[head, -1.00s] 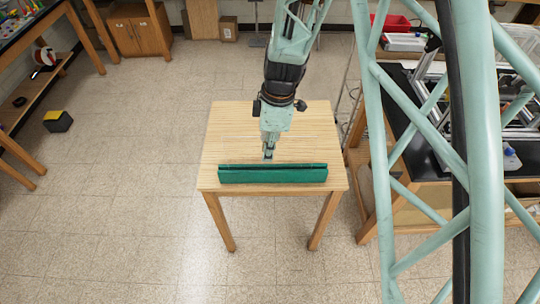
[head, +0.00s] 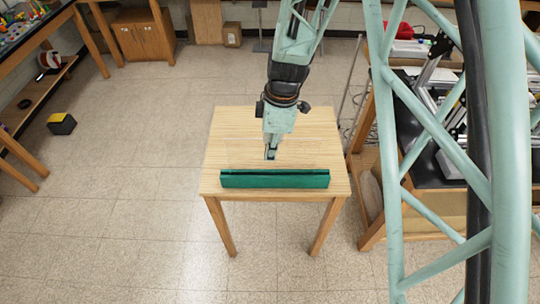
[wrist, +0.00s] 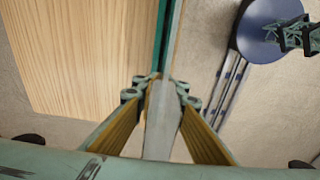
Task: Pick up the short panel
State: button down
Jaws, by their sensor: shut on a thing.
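A thin clear panel (head: 235,152) stands over the wooden table behind the green slotted holder. It is hard to see; a pale line marks its top edge. My gripper (head: 270,153) reaches down from above and is shut on the panel near its middle. In the wrist view the two yellow-padded fingers of my gripper (wrist: 160,88) close on a grey, see-through strip of the panel (wrist: 161,118). The green holder (head: 275,179) lies along the table's front edge and also shows in the wrist view (wrist: 169,35). I cannot tell whether the panel's lower edge touches the holder.
The wooden table (head: 228,120) is otherwise bare. A black-topped bench (head: 425,173) stands to its right with metal profiles on it. A shelved bench (head: 28,90) is at the far left. A small black and yellow box (head: 62,123) lies on open floor.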

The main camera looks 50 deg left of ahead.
jog(key=shift+r+b, duration=0.4)
jog(key=shift+r, duration=3.9)
